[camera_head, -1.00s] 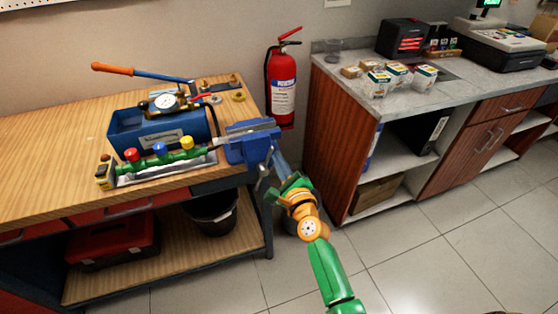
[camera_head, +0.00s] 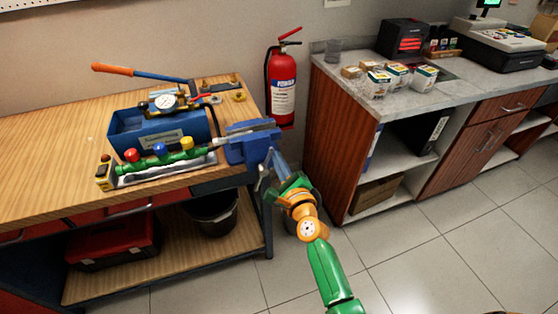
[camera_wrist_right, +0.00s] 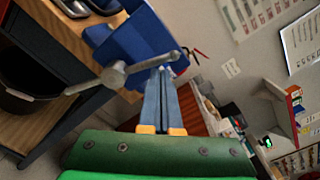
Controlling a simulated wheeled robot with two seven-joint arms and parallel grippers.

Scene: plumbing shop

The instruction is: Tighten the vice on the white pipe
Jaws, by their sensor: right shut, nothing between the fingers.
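The blue vice (camera_head: 247,150) is mounted at the right front corner of the workbench; its blue body also shows at the top of the right wrist view (camera_wrist_right: 140,45). A pale bar that looks like the white pipe (camera_head: 250,131) lies across the vice top. The vice's grey screw head and handle bar (camera_wrist_right: 113,76) face my right gripper (camera_head: 277,157). That gripper is shut and empty, its fingertips (camera_wrist_right: 162,72) close to the right end of the bar. I cannot tell whether they touch it. My left gripper is out of view.
A blue pump tank (camera_head: 160,137) with a gauge and an orange-handled lever stands on the workbench (camera_head: 50,150), behind a green valve manifold (camera_head: 160,155). A fire extinguisher (camera_head: 282,85) hangs behind the vice. A counter (camera_head: 375,100) stands right; the floor in front is open.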

